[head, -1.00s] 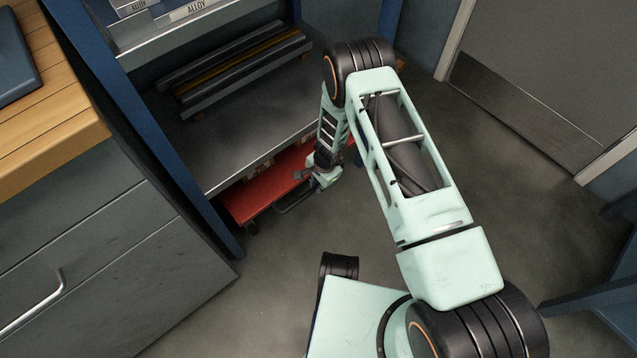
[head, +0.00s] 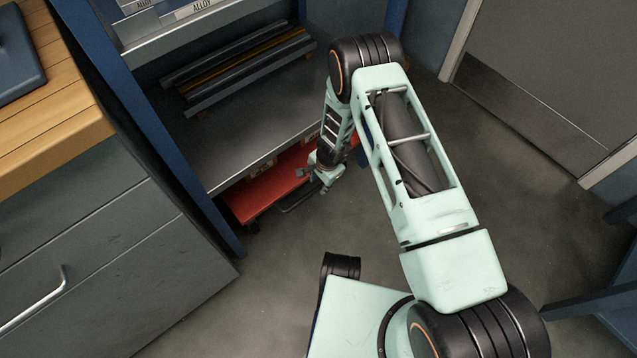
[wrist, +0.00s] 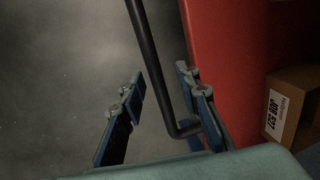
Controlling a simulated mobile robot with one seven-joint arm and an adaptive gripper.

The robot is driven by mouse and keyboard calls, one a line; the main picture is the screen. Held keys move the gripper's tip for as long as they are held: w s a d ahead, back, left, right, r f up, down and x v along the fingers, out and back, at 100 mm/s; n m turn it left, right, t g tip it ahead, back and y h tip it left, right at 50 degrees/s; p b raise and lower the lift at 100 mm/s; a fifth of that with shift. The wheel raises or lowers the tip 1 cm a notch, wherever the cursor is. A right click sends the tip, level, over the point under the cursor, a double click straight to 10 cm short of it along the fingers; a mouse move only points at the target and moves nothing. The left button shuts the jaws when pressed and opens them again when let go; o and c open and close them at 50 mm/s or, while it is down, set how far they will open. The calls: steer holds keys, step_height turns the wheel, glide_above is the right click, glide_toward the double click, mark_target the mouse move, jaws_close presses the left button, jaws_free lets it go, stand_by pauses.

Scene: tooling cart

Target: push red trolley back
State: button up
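The red trolley (head: 262,193) sits low under the grey shelf of the rack, with its front strip showing. Its red deck (wrist: 227,60) fills the right of the wrist view. A dark bar handle (head: 300,199) runs along its front edge. In the wrist view the handle (wrist: 151,60) passes between my gripper's spread fingers (wrist: 160,108), nearer the right-hand ones. My gripper (head: 315,184) is open at the trolley's front. I cannot tell whether a finger touches the bar.
A cardboard box (wrist: 293,105) stands on the trolley deck. The grey shelf (head: 240,135) with dark bars lies above it. Blue rack posts (head: 150,110) flank the opening. A grey drawer cabinet (head: 100,250) is at left.

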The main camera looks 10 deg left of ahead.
step_height(320, 180, up, 11)
steer(key=s+d, duration=0.1)
steer(key=shift+s+d, duration=0.15)
steer(key=shift+d, duration=0.1)
stand_by(0.6)
